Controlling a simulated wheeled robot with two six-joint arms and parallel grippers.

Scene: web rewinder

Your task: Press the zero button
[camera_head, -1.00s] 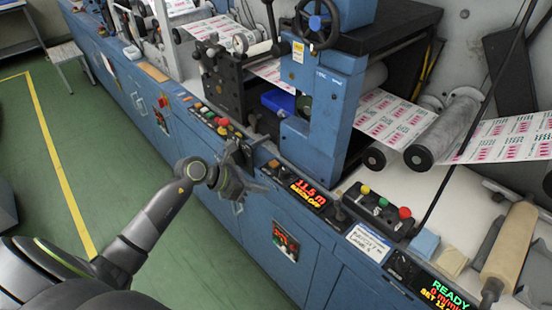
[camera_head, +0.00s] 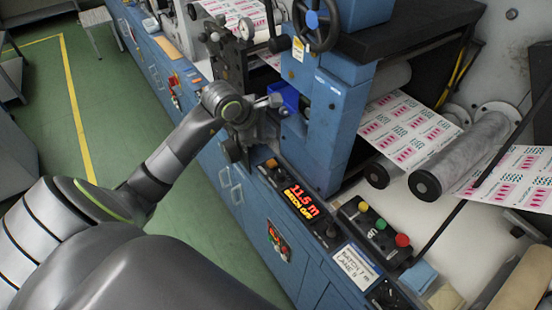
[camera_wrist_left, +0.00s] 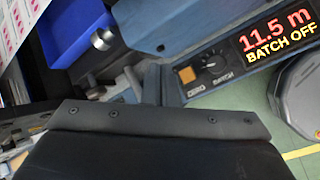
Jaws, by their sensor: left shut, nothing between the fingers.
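The zero button is a small orange square (camera_wrist_left: 187,75) labelled ZERO, on a dark panel beside a black BATCH knob (camera_wrist_left: 209,64). In the head view the button (camera_head: 271,163) shows at the left end of the 11.5 m display panel. My left gripper (camera_head: 266,138) is shut and empty, above the machine's front ledge, just behind the button in the picture. In the left wrist view its dark fingers (camera_wrist_left: 150,84) lie left of the button, with a gap between them in the picture. Whether the fingertips touch anything cannot be told. My right gripper is not in view.
The red display (camera_head: 301,203) reads 11.5 m, BATCH OFF. A box (camera_head: 377,230) with yellow, green and red buttons stands to its right. A blue frame with a handwheel (camera_head: 318,20) rises behind. A blue bin (camera_wrist_left: 75,30) is close to the gripper. Green floor lies left.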

